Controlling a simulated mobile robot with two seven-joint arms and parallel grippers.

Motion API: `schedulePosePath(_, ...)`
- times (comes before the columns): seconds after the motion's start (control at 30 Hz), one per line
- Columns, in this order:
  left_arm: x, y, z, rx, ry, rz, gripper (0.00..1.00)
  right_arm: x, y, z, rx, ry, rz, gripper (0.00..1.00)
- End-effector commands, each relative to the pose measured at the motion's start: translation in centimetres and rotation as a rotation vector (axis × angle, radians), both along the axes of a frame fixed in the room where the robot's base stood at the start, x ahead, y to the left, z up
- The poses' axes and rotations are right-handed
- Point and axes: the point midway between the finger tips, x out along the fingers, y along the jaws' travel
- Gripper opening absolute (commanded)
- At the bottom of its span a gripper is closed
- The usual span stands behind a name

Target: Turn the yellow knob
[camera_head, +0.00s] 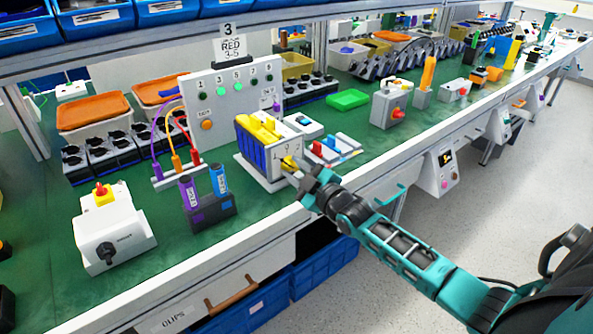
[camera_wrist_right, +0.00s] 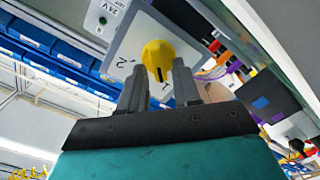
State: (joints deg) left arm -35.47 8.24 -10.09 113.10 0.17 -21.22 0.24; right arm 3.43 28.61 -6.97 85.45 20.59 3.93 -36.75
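The yellow knob (camera_head: 288,163) sits on the front face of a light grey switch box (camera_head: 260,170) near the bench's front edge. In the right wrist view the knob (camera_wrist_right: 158,53) is round with a dark pointer mark, on a grey plate (camera_wrist_right: 122,62) marked 1 and 2. My right gripper (camera_head: 303,172) is right in front of the knob. In the wrist view its two fingers are apart, with their tips at either side of the knob's lower part. I cannot tell whether they touch it. My left gripper is not in view.
A holder with purple and blue tubes (camera_head: 205,200) and a white box with a black rotary switch (camera_head: 112,230) stand to the left. A grey panel with lights (camera_head: 230,100) is behind. A green block (camera_head: 347,99) lies further back. Blue bins (camera_head: 325,265) sit below the bench.

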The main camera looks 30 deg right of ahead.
Motion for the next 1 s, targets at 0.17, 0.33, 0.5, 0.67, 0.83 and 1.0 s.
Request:
schedulePosePath(0.17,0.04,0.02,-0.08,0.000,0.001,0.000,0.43,-0.02,0.01,0.00,0.000,0.000,0.000,0.15)
schedulePosePath(0.33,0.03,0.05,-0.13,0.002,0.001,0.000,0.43,-0.03,0.01,0.00,0.000,0.000,0.000,0.00)
schedulePosePath(0.5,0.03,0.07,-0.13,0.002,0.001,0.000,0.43,-0.03,0.00,-0.01,0.000,0.000,0.000,0.00)
schedulePosePath(0.67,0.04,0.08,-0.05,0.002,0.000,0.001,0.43,-0.03,0.00,0.03,0.010,0.001,0.000,0.00)
schedulePosePath(0.83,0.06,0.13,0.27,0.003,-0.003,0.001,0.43,-0.03,-0.04,0.11,0.059,0.005,0.000,0.00)
schedulePosePath(1.0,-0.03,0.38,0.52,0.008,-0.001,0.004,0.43,-0.01,-0.11,0.27,0.159,0.014,0.000,0.00)
